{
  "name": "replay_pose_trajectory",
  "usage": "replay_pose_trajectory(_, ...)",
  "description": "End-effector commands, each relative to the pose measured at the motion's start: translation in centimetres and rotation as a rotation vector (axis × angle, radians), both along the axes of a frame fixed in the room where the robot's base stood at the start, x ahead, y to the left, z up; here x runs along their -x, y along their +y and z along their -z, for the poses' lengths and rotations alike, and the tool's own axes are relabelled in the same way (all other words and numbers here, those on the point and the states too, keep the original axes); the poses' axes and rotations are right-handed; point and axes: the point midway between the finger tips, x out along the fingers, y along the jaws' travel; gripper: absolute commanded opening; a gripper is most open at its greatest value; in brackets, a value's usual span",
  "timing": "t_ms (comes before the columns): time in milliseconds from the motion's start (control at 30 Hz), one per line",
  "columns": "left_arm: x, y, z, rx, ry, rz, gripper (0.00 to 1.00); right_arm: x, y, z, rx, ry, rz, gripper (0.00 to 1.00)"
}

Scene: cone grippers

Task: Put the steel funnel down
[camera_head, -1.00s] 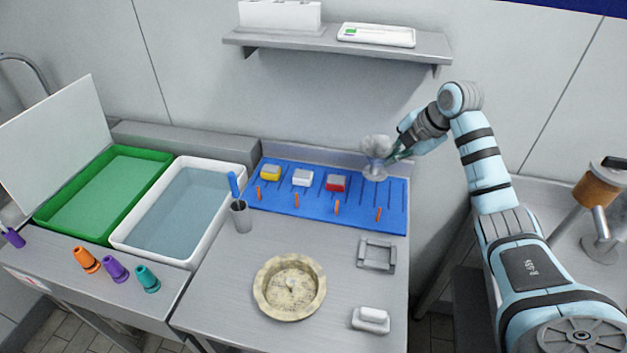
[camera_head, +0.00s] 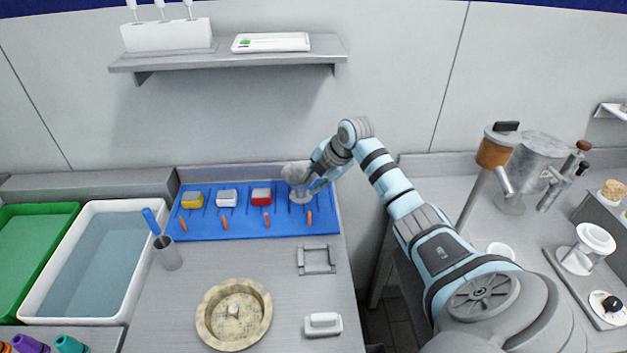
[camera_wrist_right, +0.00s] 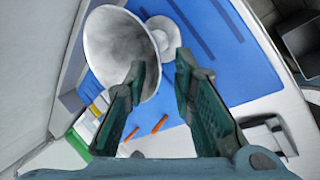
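The steel funnel (camera_head: 295,173) is at the right end of the blue mat (camera_head: 240,229), wide mouth up, over a pale round foot. In the right wrist view the funnel's bowl (camera_wrist_right: 112,45) is large, beyond the fingertips and partly covered by one finger. My right gripper (camera_head: 317,183) is just right of the funnel. I cannot tell whether a finger touches the funnel. My left gripper is not in view.
In front are a grey frame (camera_head: 317,260), a round beige dish (camera_head: 233,315) and a cup (camera_head: 170,257). A shelf (camera_head: 230,55) hangs above.

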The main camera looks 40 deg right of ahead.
Motion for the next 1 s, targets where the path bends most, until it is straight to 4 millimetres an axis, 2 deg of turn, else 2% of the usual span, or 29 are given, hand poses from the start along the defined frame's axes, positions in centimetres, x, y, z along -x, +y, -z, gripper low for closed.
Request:
replay_pose_trajectory(267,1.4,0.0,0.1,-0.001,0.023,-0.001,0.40,0.0,0.0,-0.1,0.000,0.000,-0.001,0.25)
replay_pose_trajectory(367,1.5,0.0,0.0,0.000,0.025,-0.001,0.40,0.4,-0.1,-0.9,0.001,-0.002,0.001,0.25)
replay_pose_trajectory(467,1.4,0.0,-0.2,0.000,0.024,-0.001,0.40,1.4,-0.3,-2.5,0.006,-0.003,0.000,0.25)
replay_pose_trajectory(733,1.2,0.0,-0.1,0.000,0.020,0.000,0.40,5.0,-0.8,-8.7,0.005,-0.002,0.001,0.25)
replay_pose_trajectory(833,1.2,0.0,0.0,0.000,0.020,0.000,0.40,5.7,-0.9,-9.9,0.003,0.000,0.001,0.25)
replay_pose_trajectory(1000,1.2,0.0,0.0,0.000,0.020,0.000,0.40,6.1,-0.8,-10.5,0.001,0.001,-0.001,0.25)
